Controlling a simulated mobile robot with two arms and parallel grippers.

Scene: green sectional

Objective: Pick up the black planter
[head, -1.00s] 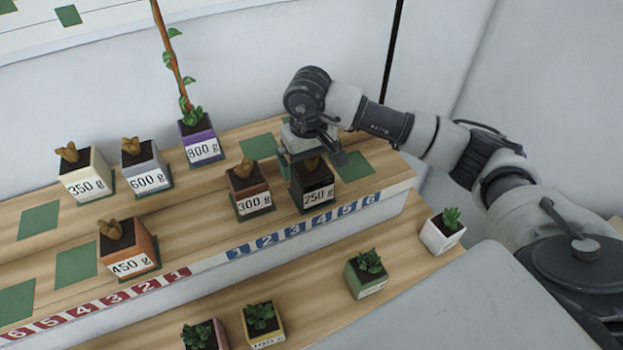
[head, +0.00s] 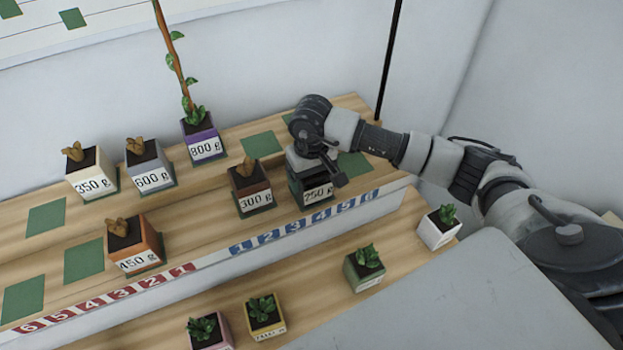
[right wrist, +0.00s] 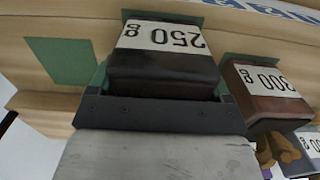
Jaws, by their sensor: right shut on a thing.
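The black planter (head: 316,199) carries a 250 g label and stands on a green square on the upper wooden step, right of the brown 300 g planter (head: 248,184). My right gripper (head: 318,180) reaches down over it from above and is shut on it. In the right wrist view, the black planter (right wrist: 160,75) shows upside down against my dark finger plate (right wrist: 160,113), with green square edges showing around it. Its plant is hidden by the gripper. My left gripper is not in view.
The 800 g purple planter (head: 202,141) with a tall stem, the 600 g grey (head: 150,168), 350 g cream (head: 91,173) and 450 g orange (head: 135,247) planters stand to the left. Succulents, including a white pot (head: 438,229), line the lower step. Several green squares are empty.

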